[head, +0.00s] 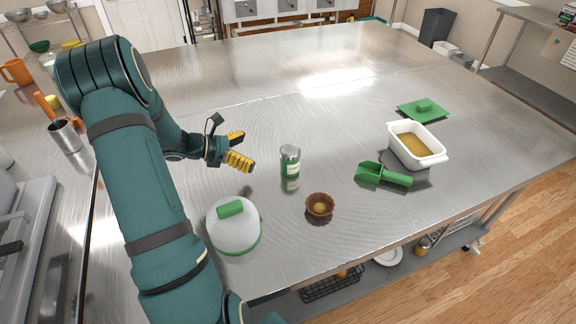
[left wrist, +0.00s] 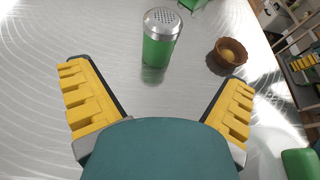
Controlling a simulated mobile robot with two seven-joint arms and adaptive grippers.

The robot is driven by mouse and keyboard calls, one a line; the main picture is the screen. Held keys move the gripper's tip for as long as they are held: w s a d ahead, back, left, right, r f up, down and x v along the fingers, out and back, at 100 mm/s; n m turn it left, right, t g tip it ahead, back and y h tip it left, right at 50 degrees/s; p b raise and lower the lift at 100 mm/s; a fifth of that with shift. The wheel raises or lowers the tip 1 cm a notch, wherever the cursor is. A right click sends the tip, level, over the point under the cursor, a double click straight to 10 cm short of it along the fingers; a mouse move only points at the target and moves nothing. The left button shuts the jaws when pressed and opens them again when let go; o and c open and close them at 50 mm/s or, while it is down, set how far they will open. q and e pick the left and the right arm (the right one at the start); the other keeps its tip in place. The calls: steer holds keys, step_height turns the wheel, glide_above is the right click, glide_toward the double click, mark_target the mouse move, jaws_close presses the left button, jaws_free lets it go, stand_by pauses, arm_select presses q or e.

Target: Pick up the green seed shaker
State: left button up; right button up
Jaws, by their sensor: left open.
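The green seed shaker (head: 290,163) stands upright on the steel table, with a silver perforated cap on its green body. In the left wrist view the shaker (left wrist: 161,40) stands ahead of the fingers, near the middle of the gap between them. My left gripper (head: 239,152) is open and empty, a short way to the left of the shaker and apart from it. Its two yellow-padded fingers also show spread wide in the left wrist view (left wrist: 158,98). My right gripper is not in view.
A small brown bowl (head: 319,206) sits right of and nearer than the shaker. A white dome with a green handle (head: 233,228) stands at the near left. A green scoop (head: 384,175), a white tub (head: 418,147) and a green lid (head: 423,109) lie to the right. The table behind is clear.

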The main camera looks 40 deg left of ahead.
mark_target(290, 161)
arm_select(q)
steer(key=x, duration=0.3)
steer(key=f+b+x, duration=0.1)
steer(key=x, duration=0.2)
steer(key=s+x, duration=0.1)
steer(key=x, duration=0.2)
steer(key=shift+w+d+f+b, duration=0.1)
steer(key=shift+d+f+b, duration=0.05)
steer(key=shift+f+b, duration=0.2)
steer(key=shift+a+b+x, duration=0.15)
steer(key=shift+b+x, duration=0.05)
steer(key=shift+x, duration=1.15)
steer(key=shift+a+b+x, duration=0.15)
steer(key=shift+b+x, duration=0.05)
steer(key=shift+x, duration=1.1)
steer(key=shift+f, duration=0.15)
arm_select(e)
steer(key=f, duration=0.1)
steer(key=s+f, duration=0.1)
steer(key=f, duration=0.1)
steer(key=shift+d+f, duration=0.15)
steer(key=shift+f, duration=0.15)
arm_select(q)
steer(key=shift+c, duration=0.3)
steer(key=c, duration=1.3)
